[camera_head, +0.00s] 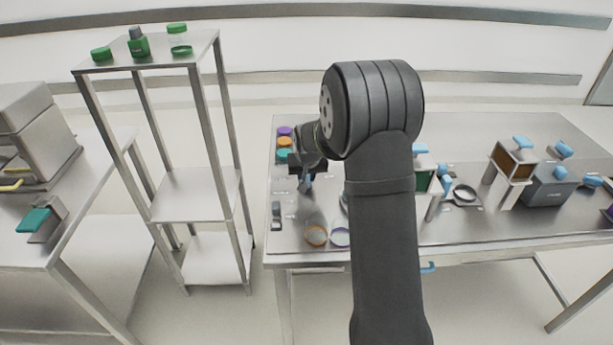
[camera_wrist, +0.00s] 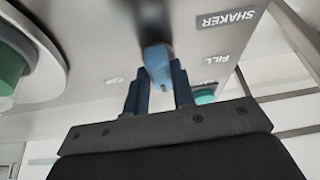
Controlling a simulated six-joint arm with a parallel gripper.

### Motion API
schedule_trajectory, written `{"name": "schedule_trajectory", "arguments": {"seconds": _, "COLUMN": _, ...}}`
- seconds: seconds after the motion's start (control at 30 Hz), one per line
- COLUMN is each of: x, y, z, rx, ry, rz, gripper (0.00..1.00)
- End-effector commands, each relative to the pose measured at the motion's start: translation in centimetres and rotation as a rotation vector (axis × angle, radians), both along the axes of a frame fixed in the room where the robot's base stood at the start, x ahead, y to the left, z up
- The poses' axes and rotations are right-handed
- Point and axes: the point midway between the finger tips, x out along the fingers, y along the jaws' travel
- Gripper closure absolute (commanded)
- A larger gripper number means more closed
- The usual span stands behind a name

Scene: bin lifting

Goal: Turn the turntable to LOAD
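My gripper (camera_head: 306,172) is over the left part of the right-hand table, pointing down. In the wrist view its two dark blue fingers (camera_wrist: 159,80) stand apart on either side of a blue, rounded handle-like piece (camera_wrist: 156,62). The piece fills much of the gap at the fingertips, but whether they press on it is unclear. A pale round disc (camera_wrist: 52,78) with a green piece on it is at the left of the wrist view; I cannot tell whether it is the turntable. No LOAD mark is readable. My arm hides the table's middle in the head view.
The table (camera_head: 500,222) bears orange (camera_head: 316,235) and blue-purple (camera_head: 340,237) rings near its front edge, and colored lids (camera_head: 284,142) behind. A grey box (camera_head: 551,187) stands at right. A tall shelf (camera_head: 195,190) stands at left. SHAKER (camera_wrist: 225,19) and FILL labels show.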

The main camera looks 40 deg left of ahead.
Motion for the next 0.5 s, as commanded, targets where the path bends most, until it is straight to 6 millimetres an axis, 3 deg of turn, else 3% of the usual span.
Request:
{"name": "schedule_trajectory", "arguments": {"seconds": 0.03, "x": -0.01, "y": 0.0, "z": 0.01, "rx": 0.0, "ry": 0.0, "rz": 0.0, "gripper": 0.9}}
{"name": "schedule_trajectory", "arguments": {"seconds": 0.1, "x": -0.01, "y": 0.0, "z": 0.01, "rx": 0.0, "ry": 0.0, "rz": 0.0, "gripper": 1.0}}
{"name": "schedule_trajectory", "arguments": {"seconds": 0.5, "x": -0.05, "y": 0.02, "z": 0.0, "rx": -0.001, "ry": 0.0, "rz": -0.046, "gripper": 1.0}}
